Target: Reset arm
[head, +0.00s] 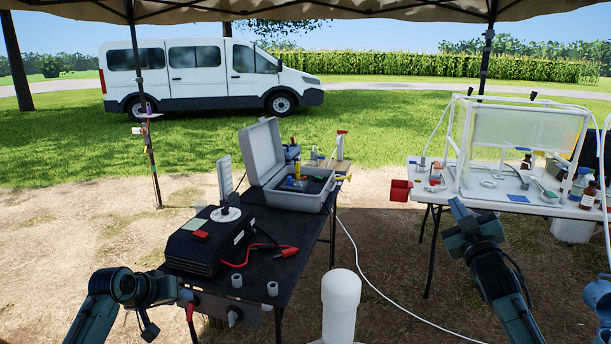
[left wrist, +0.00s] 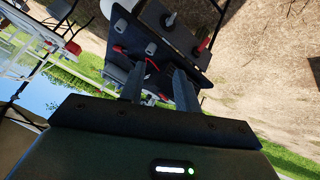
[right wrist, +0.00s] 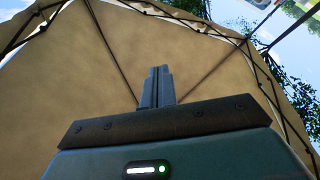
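My left gripper (left wrist: 160,82) is open in the left wrist view, its two fingers apart with nothing between them. The black table shows beyond them. In the head view my left arm is low at the left, beside the table's near end; its fingers are not clear there. My right gripper (right wrist: 157,84) is shut in the right wrist view, its fingers together and empty, with the tan canopy (right wrist: 110,60) behind. In the head view my right arm is raised at the right, in front of the white table (head: 430,196).
The black table (head: 262,262) carries a black device (head: 195,250), red leads and an open grey case (head: 262,150). The white table holds a clear-walled frame (head: 525,135) and bottles. A white capped pipe (head: 340,305) stands front centre. A white hose runs along the ground between the tables.

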